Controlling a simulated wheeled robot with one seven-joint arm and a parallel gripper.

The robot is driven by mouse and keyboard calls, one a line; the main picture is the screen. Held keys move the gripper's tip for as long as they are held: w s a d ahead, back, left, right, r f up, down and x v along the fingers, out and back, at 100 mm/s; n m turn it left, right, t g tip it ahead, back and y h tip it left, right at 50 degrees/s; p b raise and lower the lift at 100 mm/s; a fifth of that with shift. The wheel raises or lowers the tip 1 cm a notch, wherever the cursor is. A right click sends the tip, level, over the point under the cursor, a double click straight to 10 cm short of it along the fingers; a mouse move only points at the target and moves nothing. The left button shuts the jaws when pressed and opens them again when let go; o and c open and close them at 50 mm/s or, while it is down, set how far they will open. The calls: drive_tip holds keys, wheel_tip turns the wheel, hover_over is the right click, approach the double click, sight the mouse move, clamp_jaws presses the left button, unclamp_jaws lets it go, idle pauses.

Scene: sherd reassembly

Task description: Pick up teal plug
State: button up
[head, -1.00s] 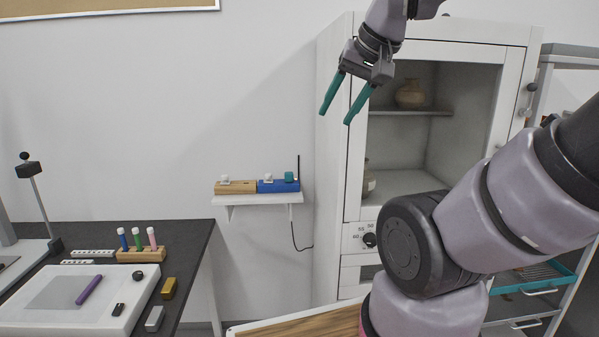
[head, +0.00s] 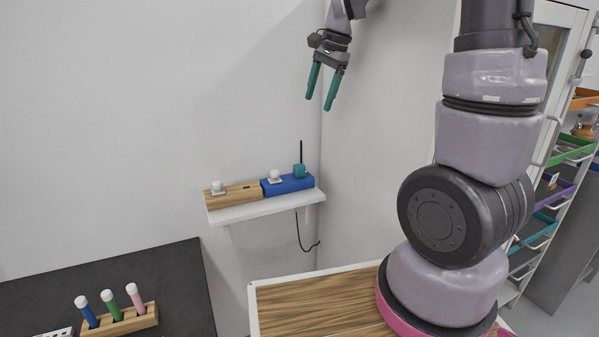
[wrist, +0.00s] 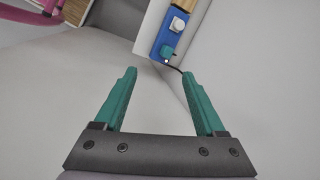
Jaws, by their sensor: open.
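The teal plug (head: 299,170) sits at the right end of a blue power strip (head: 287,185) on a small white wall shelf (head: 265,205). A thin black upright piece stands beside the plug. In the wrist view the teal plug (wrist: 167,51) is on the blue strip (wrist: 172,38), ahead of the fingertips and apart from them. My gripper (head: 319,103) is open and empty, above the shelf and slightly right of the plug. In the wrist view my gripper (wrist: 160,78) shows its two teal fingers spread wide with nothing between them.
A wooden strip (head: 233,196) with a white plug (head: 217,187) stands left of the blue strip, which also carries a white plug (head: 274,176). A dark cord hangs under the shelf. A black-topped table (head: 140,270) holds a rack of tubes.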

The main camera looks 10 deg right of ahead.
drive_tip(key=w+a+f+m+g+h, duration=0.1)
drive_tip(key=w+a+f+m, duration=0.1)
drive_tip(key=w+f, duration=0.35)
drive_tip(key=w+a+f+m+g+h, duration=0.1)
drive_tip(key=w+f+m, duration=0.15)
drive_tip(key=f, duration=0.55)
hover_over(299, 165)
drive_tip(key=shift+n, duration=0.25)
drive_tip(key=f, duration=0.5)
drive_tip(key=shift+s+f, duration=0.25)
drive_tip(key=shift+s, duration=0.05)
drive_tip(key=shift+w+f, duration=0.15)
drive_tip(key=shift+f, duration=1.4)
drive_tip(key=shift+w+f, duration=0.1)
drive_tip(key=shift+f, duration=1.4)
clamp_jaws()
